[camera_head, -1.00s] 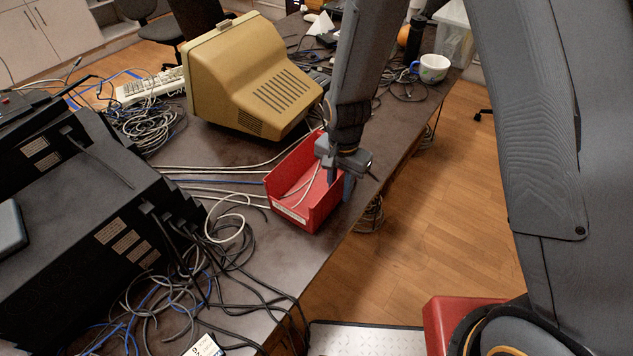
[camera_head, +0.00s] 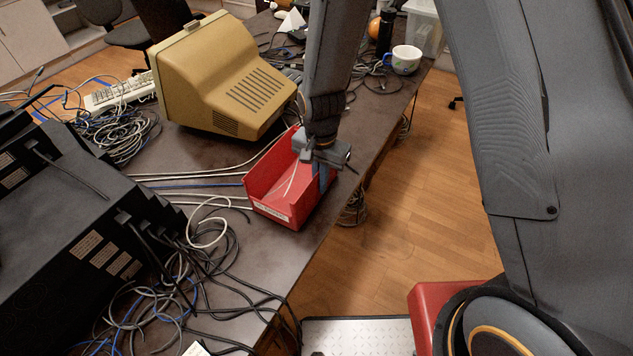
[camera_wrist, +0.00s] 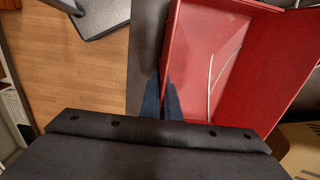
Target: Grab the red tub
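The red tub (camera_head: 268,206) is an open, box-like bin on the dark table, near its right edge. I cannot tell whether its base rests fully on the table. My gripper (camera_head: 322,178) points down at the tub's right wall. In the wrist view the two dark blue fingers of my gripper (camera_wrist: 162,100) sit close together, one on each side of the wall of the red tub (camera_wrist: 205,60), and look closed on it. A thin white cable (camera_wrist: 212,75) shows inside the tub. The fingertips are partly hidden.
A beige monitor (camera_head: 225,80) stands behind the tub. Black equipment boxes (camera_head: 60,220) and tangled cables (camera_head: 210,235) lie to the left and front. A white mug (camera_head: 405,60) stands at the back right. Open wooden floor (camera_head: 400,200) lies right of the table.

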